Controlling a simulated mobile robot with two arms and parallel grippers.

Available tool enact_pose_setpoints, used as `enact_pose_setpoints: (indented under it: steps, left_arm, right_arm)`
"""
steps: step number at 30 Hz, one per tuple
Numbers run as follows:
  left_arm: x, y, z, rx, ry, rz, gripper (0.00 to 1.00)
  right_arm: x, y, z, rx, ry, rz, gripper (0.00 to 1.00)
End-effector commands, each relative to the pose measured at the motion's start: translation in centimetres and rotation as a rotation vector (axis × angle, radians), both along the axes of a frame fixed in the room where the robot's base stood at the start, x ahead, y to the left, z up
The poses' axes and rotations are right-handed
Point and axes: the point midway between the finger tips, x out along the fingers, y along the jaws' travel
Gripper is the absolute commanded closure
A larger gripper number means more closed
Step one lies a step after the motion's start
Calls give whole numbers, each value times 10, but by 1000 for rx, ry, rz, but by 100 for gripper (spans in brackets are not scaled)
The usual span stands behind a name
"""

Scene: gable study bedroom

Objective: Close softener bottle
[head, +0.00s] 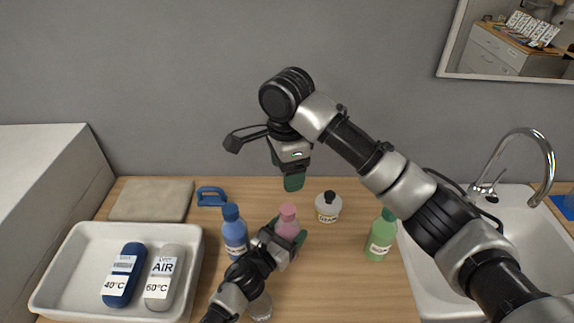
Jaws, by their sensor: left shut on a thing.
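A pink bottle (287,215) with a pink top stands on the wooden counter in the middle of the head view. My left gripper (287,236) is shut on its body from the front, hiding the lower part and any label. I cannot read which bottle is the softener, and cannot tell whether the pink top is a loose or fastened cap. My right gripper (292,181) hangs above and behind the pink bottle, green fingertips pointing down, with nothing visible in it. Its jaw gap cannot be made out from this angle.
A blue bottle (234,230) stands close left of the pink one. A white bottle (328,207) with a black cap and a green bottle (381,238) stand right. A white tray (190,236) holds two labelled containers. A sink (520,235) lies far right.

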Motion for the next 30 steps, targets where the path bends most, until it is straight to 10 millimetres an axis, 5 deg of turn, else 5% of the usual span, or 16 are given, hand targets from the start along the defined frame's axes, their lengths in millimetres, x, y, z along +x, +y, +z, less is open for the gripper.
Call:
enact_pose_setpoints:
  steps: [11, 12, 17, 30]
  left_arm:
    - [0, 0, 0, 1, -1, 1, 100]
    - [0, 0, 0, 1, -1, 1, 31]
    - [0, 0, 0, 1, -1, 0, 7]
    - [-9, 7, -2, 2, 1, 1, 4]
  right_arm:
    - [0, 0, 6, 0, 0, -1, 32]
    - [0, 0, 6, 0, 0, -1, 32]
    - [0, 0, 6, 0, 0, -1, 32]
    - [0, 0, 3, 0, 0, -1, 32]
